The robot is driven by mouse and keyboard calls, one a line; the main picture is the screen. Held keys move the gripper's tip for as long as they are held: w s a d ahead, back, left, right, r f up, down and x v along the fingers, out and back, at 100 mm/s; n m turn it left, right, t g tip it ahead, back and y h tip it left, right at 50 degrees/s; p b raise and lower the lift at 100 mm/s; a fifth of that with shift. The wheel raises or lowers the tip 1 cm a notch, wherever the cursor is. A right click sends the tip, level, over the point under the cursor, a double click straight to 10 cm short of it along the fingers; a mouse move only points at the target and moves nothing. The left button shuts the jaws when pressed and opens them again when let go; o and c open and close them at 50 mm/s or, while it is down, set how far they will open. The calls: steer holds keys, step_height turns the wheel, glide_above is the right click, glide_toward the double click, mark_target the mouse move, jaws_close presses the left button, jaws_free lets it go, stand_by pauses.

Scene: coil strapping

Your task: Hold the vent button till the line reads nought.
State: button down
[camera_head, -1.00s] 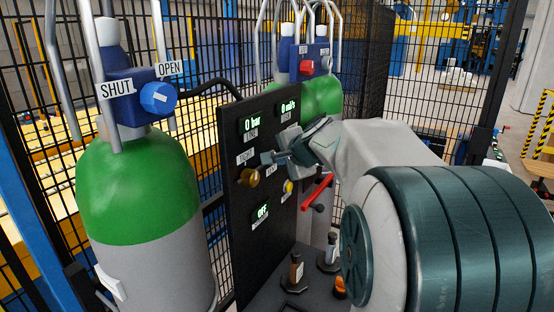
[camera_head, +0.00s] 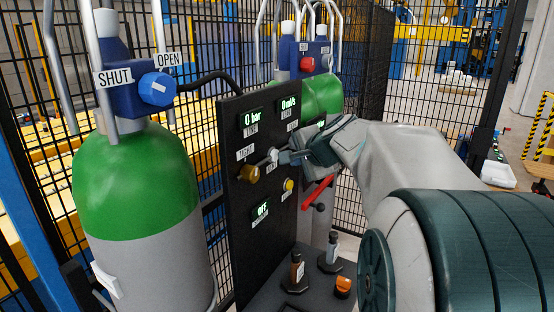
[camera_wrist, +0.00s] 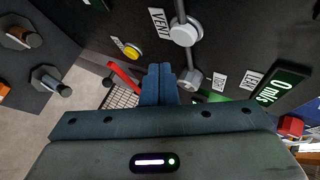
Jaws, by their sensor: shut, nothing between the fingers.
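The dark control panel (camera_head: 236,215) carries a pale round vent button (camera_head: 272,154), with the VENT label just below it. In the wrist view the vent button (camera_wrist: 184,33) stands out from the panel, and its VENT label (camera_wrist: 160,22) is beside it. The line display (camera_head: 254,121) reads 0 bar. My gripper (camera_head: 284,157) is shut and empty, its tips to the right of the button with a small gap. In the wrist view my gripper (camera_wrist: 160,70) shows its closed blue-grey fingers below the button, apart from it.
The panel also has a 0 ml/s display (camera_head: 289,106), a brass knob (camera_head: 248,174), a yellow button (camera_head: 289,184), a red lever (camera_head: 318,192) and an OFF display (camera_head: 261,210). A green-shouldered cylinder (camera_head: 135,185) stands left. Small holders (camera_head: 296,273) stand below.

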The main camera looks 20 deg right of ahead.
steer(key=shift+s+d+b, duration=0.45)
steer(key=shift+s+d, duration=0.45)
steer(key=shift+s, duration=0.25)
steer(key=s+a+f+n+g+y, duration=0.1)
steer(key=s+a+f+n+g, duration=0.1)
steer(key=s+a+f+n, duration=0.3)
steer(key=s+a+f+n+g+y, duration=0.1)
steer(key=s+a+f+n+g, duration=0.15)
steer(key=s+a+f, duration=0.4)
steer(key=s+a+f+n+g+h, duration=0.1)
steer(key=s+a+f+n+g, duration=0.1)
steer(key=s, duration=0.4)
steer(key=s+a+f+n+g+h, duration=0.1)
steer(key=s+a+f+n, duration=0.1)
steer(key=s+f+n, duration=0.2)
steer(key=shift+s+a+f+n+g+h, duration=0.2)
steer(key=shift+s+a+n+g+h, duration=0.2)
steer(key=shift+s+n, duration=0.8)
